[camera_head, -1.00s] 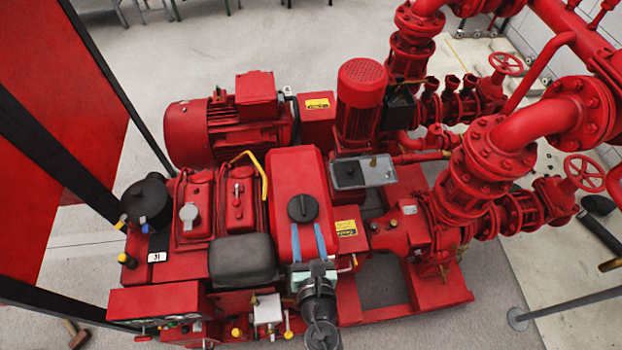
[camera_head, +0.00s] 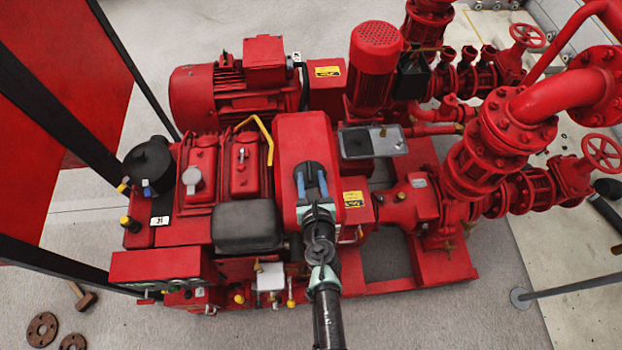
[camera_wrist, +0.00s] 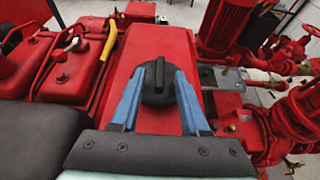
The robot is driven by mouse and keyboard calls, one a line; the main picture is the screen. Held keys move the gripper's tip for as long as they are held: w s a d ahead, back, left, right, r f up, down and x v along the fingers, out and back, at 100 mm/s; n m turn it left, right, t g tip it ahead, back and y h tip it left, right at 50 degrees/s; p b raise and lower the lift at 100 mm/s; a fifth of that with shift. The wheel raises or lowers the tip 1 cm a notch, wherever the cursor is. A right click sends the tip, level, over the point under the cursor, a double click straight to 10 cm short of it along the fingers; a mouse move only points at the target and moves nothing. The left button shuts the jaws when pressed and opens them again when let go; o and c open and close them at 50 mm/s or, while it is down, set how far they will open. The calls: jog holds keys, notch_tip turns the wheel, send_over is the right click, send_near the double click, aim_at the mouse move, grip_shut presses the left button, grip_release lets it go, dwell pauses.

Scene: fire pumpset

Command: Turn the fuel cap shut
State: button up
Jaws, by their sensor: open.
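The black round fuel cap (camera_head: 311,170) sits on top of the red tank (camera_head: 291,135). In the wrist view the cap (camera_wrist: 157,84) has a raised grip bar that runs roughly along the line of my fingers. My gripper (camera_head: 311,181) is open, its two blue fingers reaching over the cap, one on each side. In the wrist view my gripper (camera_wrist: 160,72) has the cap between its fingertips. I cannot tell whether either finger touches it. In the head view the fingers partly hide the cap.
A yellow bent pipe (camera_head: 259,132) stands left of the tank, and a dark grey box-like part (camera_head: 247,225) is to its front left. A metal tray-like box (camera_head: 386,141) is at the right. Red pipes and valves (camera_head: 501,140) crowd the far right.

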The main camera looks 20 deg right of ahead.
jog(key=shift+w+d+f, duration=0.15)
jog(key=shift+w, duration=0.2)
jog(key=shift+c, duration=0.2)
grip_shut()
